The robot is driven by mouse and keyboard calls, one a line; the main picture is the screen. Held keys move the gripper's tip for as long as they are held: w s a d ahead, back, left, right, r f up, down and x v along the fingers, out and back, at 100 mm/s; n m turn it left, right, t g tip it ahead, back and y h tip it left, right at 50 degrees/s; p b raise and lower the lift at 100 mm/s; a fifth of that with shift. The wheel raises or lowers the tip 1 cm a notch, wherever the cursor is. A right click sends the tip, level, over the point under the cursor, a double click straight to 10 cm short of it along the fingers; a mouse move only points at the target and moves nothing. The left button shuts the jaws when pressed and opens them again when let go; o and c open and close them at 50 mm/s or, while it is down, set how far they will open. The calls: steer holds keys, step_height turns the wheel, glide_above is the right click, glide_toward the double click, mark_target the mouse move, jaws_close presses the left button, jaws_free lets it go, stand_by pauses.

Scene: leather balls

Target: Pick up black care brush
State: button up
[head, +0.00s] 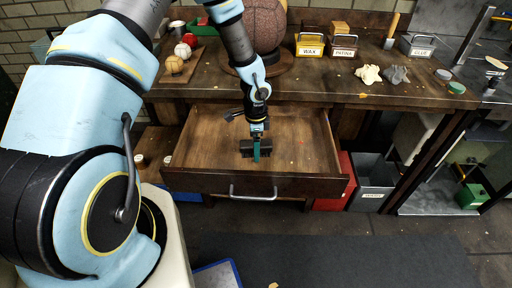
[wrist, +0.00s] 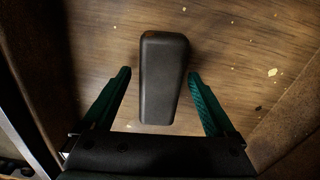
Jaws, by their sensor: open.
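The black care brush (wrist: 163,80) shows in the wrist view as a dark, smooth, tapered block with rounded edges, on the wooden drawer floor. My gripper (wrist: 161,90) is open, with one green finger on each side of its lower part. Gaps show between the brush and both fingers. In the head view my gripper (head: 256,152) points down into the open drawer (head: 205,152). There I cannot clearly tell the brush from the dark gripper parts. How high the fingertips are above the drawer floor is hard to tell.
The drawer's front panel (head: 255,184) and side walls surround my gripper. The workbench (head: 310,82) above holds a big leather ball (head: 265,25), a yellow WAX box (head: 310,47) and a PATINA box (head: 343,47). Much of the drawer floor is bare.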

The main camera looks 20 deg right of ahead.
jaws_close()
stand_by(0.6)
step_height(320, 180, up, 10)
steer(key=shift+r+b, duration=0.1)
steer(key=shift+b, duration=0.7)
